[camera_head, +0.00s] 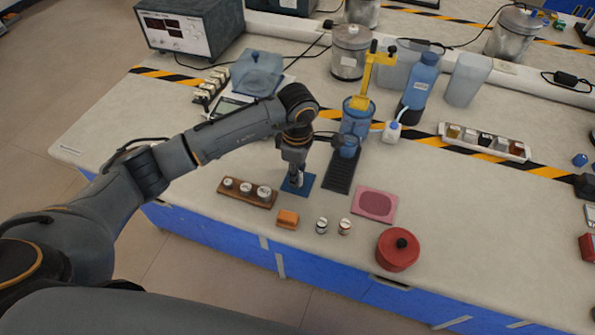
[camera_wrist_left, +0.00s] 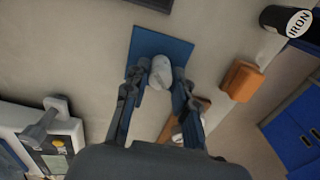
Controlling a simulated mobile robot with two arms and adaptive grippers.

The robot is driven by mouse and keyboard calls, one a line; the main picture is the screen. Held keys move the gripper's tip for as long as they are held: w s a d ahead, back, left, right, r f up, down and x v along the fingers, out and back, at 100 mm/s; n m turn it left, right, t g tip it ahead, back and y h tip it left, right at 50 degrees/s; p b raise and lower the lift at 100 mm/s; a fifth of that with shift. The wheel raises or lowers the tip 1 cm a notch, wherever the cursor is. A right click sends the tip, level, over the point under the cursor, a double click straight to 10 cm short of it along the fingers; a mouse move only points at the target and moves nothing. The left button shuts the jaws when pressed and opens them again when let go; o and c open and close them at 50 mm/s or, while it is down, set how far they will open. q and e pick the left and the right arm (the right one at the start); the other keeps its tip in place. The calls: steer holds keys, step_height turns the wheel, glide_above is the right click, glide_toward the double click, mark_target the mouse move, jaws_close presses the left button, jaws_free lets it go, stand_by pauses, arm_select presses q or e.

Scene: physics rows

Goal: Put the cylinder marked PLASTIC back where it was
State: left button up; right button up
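My left gripper (camera_head: 296,183) points down over the blue square mat (camera_head: 307,184). In the left wrist view, its two fingers (camera_wrist_left: 160,80) stand close on either side of a pale grey-white cylinder (camera_wrist_left: 161,71), over the blue mat (camera_wrist_left: 150,45). I cannot tell whether both fingers press on it or whether it touches the mat. No marking on it can be read. A brown wooden rack (camera_head: 235,196) with several small pale-topped cylinders is just left of the gripper. My right gripper is not in view.
One dark cylinder (camera_wrist_left: 283,20) reads IRON. A pink mat (camera_head: 375,204) and a black strip tray (camera_head: 341,172) lie to the right.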

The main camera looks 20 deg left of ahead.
arm_select(q)
steer(key=shift+o, duration=1.2)
steer(key=shift+r, duration=0.2)
step_height(320, 180, up, 12)
steer(key=b, duration=0.2)
steer(key=shift+s+f, duration=0.1)
